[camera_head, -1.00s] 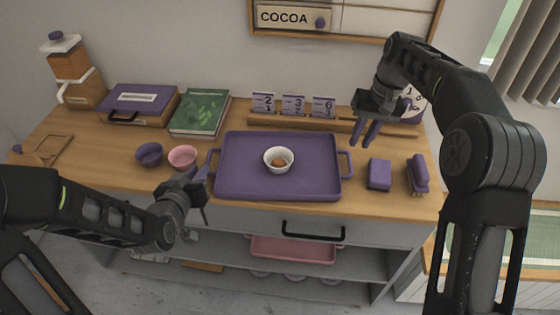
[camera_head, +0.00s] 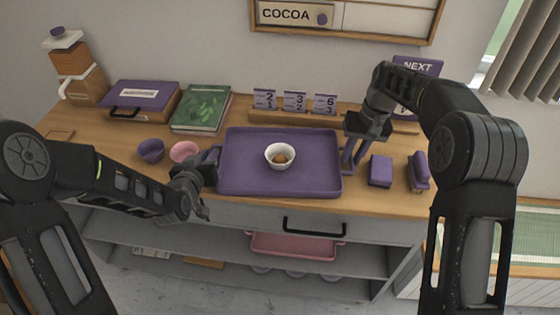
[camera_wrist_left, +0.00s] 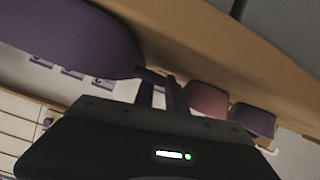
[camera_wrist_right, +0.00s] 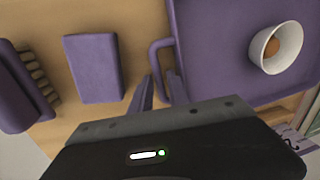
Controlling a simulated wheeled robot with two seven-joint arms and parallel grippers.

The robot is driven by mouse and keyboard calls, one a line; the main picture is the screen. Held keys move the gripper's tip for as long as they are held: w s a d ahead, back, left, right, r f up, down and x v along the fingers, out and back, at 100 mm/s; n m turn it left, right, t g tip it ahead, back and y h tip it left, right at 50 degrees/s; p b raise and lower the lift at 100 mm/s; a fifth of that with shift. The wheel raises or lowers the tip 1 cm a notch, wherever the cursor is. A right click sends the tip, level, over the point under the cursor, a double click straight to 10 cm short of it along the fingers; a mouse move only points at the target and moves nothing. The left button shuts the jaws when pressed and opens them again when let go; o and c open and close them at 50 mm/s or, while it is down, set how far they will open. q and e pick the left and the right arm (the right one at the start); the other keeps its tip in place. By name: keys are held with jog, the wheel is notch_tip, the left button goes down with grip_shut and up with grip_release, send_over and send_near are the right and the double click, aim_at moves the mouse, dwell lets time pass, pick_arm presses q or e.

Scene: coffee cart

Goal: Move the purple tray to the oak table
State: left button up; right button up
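The purple tray (camera_head: 235,182) lies flat on the wooden counter, with a white bowl (camera_head: 280,156) holding a small brown item on it. My left gripper (camera_head: 212,160) is at the tray's left handle, mostly hiding it in the head view. In the left wrist view its fingers (camera_wrist_left: 160,92) stand apart near the handle. My right gripper (camera_head: 350,160) is over the tray's right handle (camera_wrist_right: 155,60). In the right wrist view its fingers (camera_wrist_right: 162,90) are apart, one each side of the handle. I cannot tell which surface is the oak table.
A purple bowl (camera_head: 151,150) and pink bowl (camera_head: 184,151) stand left of the tray. A purple block (camera_head: 380,171) and purple brush (camera_head: 418,171) lie close to its right. Number cards (camera_head: 295,101) stand behind. A wood-edged surface with a green mat (camera_head: 520,240) is lower right.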

pick_arm(q)
jog(key=shift+w+f, duration=0.1)
jog(key=shift+w, duration=0.1)
pick_arm(e)
jog(key=shift+f, duration=0.2)
pick_arm(q)
jog(key=shift+c, duration=0.2)
grip_shut()
pick_arm(e)
grip_shut()
dwell(0.7)
